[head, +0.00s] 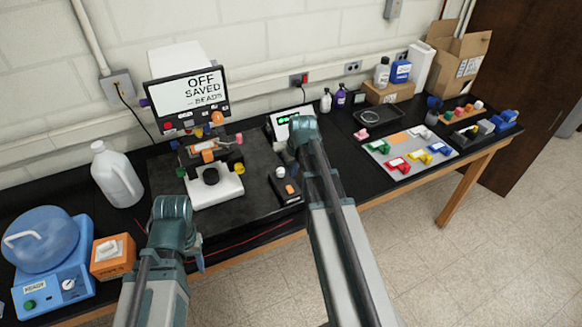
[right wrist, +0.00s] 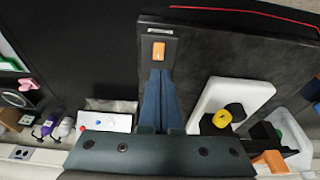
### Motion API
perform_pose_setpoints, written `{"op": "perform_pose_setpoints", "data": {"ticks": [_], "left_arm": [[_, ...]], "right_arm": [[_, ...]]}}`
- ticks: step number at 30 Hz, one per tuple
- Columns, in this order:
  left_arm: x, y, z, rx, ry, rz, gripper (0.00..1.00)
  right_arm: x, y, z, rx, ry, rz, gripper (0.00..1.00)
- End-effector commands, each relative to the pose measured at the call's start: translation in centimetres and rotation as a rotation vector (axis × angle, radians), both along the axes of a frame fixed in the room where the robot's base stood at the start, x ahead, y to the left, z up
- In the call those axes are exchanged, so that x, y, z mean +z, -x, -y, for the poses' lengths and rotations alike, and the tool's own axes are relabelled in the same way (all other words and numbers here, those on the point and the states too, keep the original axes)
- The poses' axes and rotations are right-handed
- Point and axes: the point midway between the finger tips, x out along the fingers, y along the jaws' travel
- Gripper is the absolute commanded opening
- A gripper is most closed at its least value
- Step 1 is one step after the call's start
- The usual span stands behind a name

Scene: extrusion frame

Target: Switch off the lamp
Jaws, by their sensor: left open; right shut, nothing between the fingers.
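A microscope (head: 212,175) stands on a black base plate, with a white screen above it reading "OFF SAVED -- BEADS" (head: 190,92). I see no lit lamp in the frames. A small dark box with an orange switch (head: 289,189) sits at the plate's right edge; the switch also shows in the right wrist view (right wrist: 158,50). My right gripper (right wrist: 158,72) is shut and empty, its fingertips just short of the switch; I cannot tell if they touch the box. My left gripper (head: 199,258) is open, mostly hidden by its arm, in front of the bench.
A white jug (head: 117,175), a blue device (head: 53,278) and an orange box (head: 112,257) stand at the left. A small device with green lights (head: 285,118) is behind my right arm. Coloured pieces lie on a grey mat (head: 379,153) at the right.

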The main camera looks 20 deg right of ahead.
Motion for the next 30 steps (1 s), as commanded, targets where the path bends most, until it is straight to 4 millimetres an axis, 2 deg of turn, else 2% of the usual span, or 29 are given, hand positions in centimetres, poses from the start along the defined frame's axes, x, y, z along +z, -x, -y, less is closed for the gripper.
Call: {"op": "perform_pose_setpoints", "data": {"ticks": [1,3,9,26,28,30], "left_arm": [[1.6,0.0,0.0,-0.001,0.000,0.000,0.50],[2.5,0.0,0.0,-0.002,0.000,-0.001,0.50],[3.7,0.0,0.0,0.001,-0.001,-0.002,0.50],[3.4,0.0,0.0,0.001,0.000,-0.001,0.50],[2.6,0.0,0.0,0.001,0.000,-0.001,0.50],[0.9,0.0,0.0,0.000,0.000,-0.001,0.50]], "right_arm": [[1.6,0.6,0.0,-0.001,0.000,0.000,0.00],[2.5,1.1,0.0,-0.001,0.000,0.000,0.00],[3.7,1.9,0.0,-0.001,0.000,0.000,0.00],[3.4,1.9,-0.2,0.002,-0.001,-0.001,0.00],[2.5,2.2,-1.2,0.013,0.000,-0.010,0.00],[0.8,2.9,-3.5,0.037,0.002,-0.028,0.00]]}}
